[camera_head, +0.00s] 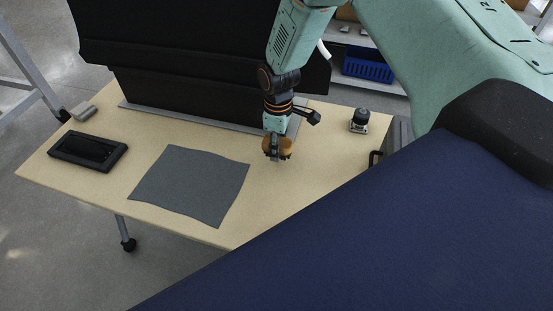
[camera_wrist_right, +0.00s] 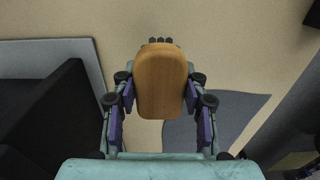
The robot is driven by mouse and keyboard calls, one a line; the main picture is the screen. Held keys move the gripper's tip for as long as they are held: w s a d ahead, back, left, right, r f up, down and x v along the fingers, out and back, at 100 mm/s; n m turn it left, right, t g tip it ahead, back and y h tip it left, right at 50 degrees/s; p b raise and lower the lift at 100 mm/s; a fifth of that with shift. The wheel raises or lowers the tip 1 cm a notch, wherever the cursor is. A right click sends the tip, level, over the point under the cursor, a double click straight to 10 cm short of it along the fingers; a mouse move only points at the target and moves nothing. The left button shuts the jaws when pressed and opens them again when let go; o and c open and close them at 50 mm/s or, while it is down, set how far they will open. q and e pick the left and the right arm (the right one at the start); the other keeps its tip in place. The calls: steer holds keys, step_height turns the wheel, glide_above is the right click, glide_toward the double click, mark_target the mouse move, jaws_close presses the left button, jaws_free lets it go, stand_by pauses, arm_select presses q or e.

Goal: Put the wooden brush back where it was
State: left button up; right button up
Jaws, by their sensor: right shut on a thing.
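My right gripper (camera_head: 277,154) is shut on the wooden brush (camera_wrist_right: 160,82), an orange-brown block with rounded ends. In the right wrist view the brush sits between the two fingers of the right gripper (camera_wrist_right: 160,95), with dark bristle tips showing at its far end. In the head view only small brown parts of the brush show around the fingers, over the wooden table (camera_head: 320,175), to the right of the grey cloth. I cannot tell whether the brush touches the table. My left gripper is not in view.
A grey cloth (camera_head: 190,185) lies mid-table, also seen in the wrist view (camera_wrist_right: 215,122). A black tray (camera_head: 88,151) lies at the left. A small black-and-silver device (camera_head: 359,121) stands at the right. A black panel (camera_head: 190,60) rises along the back edge. Bare tabletop surrounds the gripper.

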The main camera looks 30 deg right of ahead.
mark_target(276, 165)
steer(key=shift+w+f, duration=0.3)
steer(key=shift+f, duration=0.65)
steer(key=shift+a+f, duration=0.2)
steer(key=shift+f, duration=0.1)
steer(key=shift+s+f+b, duration=0.25)
steer(key=shift+f+b, duration=0.05)
steer(key=shift+f, duration=1)
steer(key=shift+w+d+f, duration=0.1)
steer(key=shift+w+f, duration=0.05)
steer(key=shift+w, duration=0.05)
steer(key=shift+s+f, duration=0.1)
steer(key=shift+f, duration=0.05)
steer(key=o, duration=0.9)
steer(key=shift+o, duration=1)
